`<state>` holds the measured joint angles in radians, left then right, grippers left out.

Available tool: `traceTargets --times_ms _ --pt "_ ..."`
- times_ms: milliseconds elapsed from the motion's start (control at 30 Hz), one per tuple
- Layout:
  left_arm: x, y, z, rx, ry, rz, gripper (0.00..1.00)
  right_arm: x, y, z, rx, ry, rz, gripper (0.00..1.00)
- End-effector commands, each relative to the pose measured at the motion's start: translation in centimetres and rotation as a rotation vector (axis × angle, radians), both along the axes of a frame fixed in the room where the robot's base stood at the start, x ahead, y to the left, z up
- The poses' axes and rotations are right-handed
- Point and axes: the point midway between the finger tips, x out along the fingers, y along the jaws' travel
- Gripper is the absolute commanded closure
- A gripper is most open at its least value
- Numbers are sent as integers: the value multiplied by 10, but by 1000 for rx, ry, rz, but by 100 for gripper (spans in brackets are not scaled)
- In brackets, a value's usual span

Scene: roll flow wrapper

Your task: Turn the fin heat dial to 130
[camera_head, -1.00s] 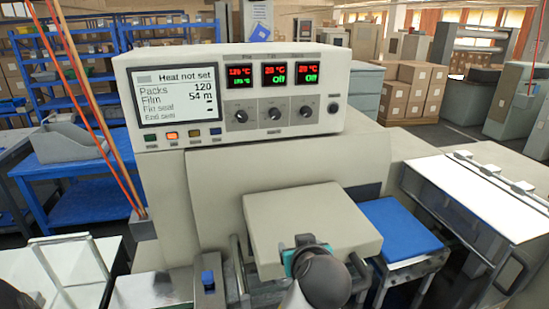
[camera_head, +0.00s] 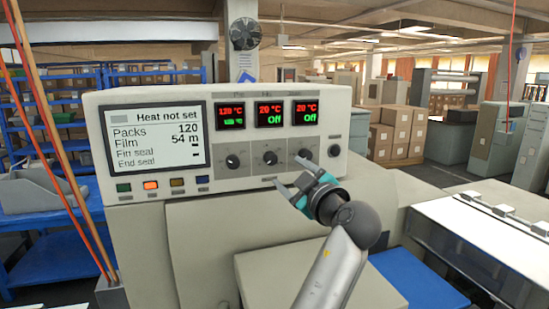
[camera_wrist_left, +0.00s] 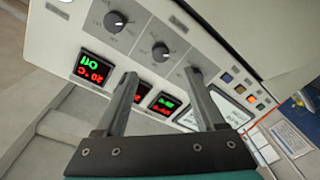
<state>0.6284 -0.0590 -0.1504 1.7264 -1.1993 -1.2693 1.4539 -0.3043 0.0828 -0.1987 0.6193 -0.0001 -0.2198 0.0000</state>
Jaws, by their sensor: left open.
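The wrapper's control panel (camera_head: 228,147) has three dials in a row, each under a red and green display. The left dial (camera_head: 233,161), middle dial (camera_head: 270,158) and right dial (camera_head: 305,155) have labels too small to read. The left display (camera_head: 230,116) seems to read about 120 °C; the middle display (camera_head: 269,114) and right display (camera_head: 306,112) read 20 °C and Off. My left gripper (camera_head: 290,171) is open and empty, just below and in front of the middle and right dials. In the left wrist view, two dials show beyond the fingers; a finger seems to hide the third.
A status screen (camera_head: 154,139) on the panel reads "Heat not set". Coloured buttons (camera_head: 150,185) sit below it, and a dark round knob (camera_head: 334,151) sits right of the dials. Orange-red cables (camera_head: 55,150) hang at the left. A blue pad (camera_head: 415,278) lies lower right.

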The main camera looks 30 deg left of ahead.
Motion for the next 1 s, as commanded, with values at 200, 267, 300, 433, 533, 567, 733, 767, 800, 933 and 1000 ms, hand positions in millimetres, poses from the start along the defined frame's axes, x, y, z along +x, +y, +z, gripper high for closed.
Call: traceTargets --times_ms 200,267,300,433,533,567,733,767,800,933,1000 --pt "27 39 3 4 3 3 29 0 -1 17 -1 1 -1 50" --pt "33 46 3 2 3 1 29 0 0 20 -1 1 -1 50" --pt "37 52 2 2 3 1 29 0 0 22 -1 1 -1 50" --pt "47 65 2 2 2 1 29 0 0 26 -1 0 -1 50" --pt "52 71 1 1 2 -1 29 1 0 28 0 -1 -1 50" --pt "53 72 1 0 1 -1 29 1 0 28 0 -1 -1 50" --pt "56 77 0 -1 2 0 29 3 0 29 1 -3 0 50" --pt "56 77 0 0 1 -1 29 3 1 29 1 -3 0 50" --pt "56 77 0 -1 0 -1 29 3 1 29 1 -4 0 50" --pt "56 77 0 -1 0 -1 29 3 3 29 3 -4 -1 50" --pt "56 77 0 -1 0 -1 32 3 4 29 5 -4 -1 50"
